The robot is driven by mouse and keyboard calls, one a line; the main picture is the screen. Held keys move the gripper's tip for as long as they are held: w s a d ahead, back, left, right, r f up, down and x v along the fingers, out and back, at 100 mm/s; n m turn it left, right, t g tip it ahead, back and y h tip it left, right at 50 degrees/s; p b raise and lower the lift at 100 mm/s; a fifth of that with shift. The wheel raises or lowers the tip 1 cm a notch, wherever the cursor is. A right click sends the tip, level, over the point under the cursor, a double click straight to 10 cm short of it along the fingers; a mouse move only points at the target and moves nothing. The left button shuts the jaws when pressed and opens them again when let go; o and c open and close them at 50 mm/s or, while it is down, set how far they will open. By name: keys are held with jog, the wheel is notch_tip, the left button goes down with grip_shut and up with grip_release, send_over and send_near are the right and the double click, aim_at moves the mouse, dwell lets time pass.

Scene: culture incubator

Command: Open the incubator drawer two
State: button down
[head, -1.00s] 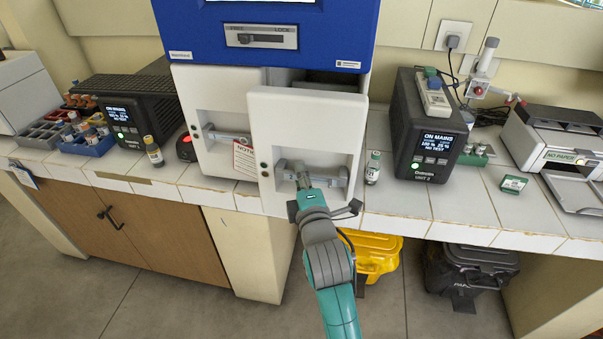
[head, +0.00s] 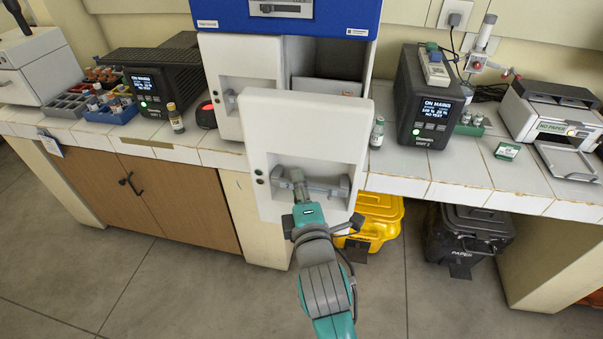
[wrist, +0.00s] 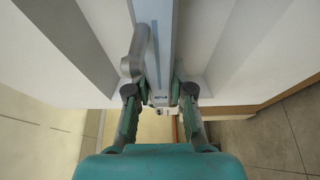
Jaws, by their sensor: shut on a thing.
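The incubator (head: 410,6) is a blue-topped unit with two white drawer fronts side by side. The right drawer (head: 305,118) stands well out from the body, with its inside partly showing behind the front. The left drawer (head: 228,110) is shut. My gripper (head: 299,185) is shut on the grey bar handle (head: 330,190) of the right drawer. In the wrist view, my gripper's fingers (wrist: 160,100) close on both sides of the handle (wrist: 155,50). No drawer number is readable.
Amber (head: 176,120) and clear (head: 377,133) vials stand on the tiled counter beside the drawers. A dark power unit (head: 425,95) stands to the right. A yellow bin (head: 378,222) and a black bin (head: 465,240) sit below. The floor in front is clear.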

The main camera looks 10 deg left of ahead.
jog(key=shift+s+a+f, duration=0.1)
jog(key=shift+s, duration=2.2)
jog(key=c, duration=1)
grip_release()
jog(key=v, duration=1.2)
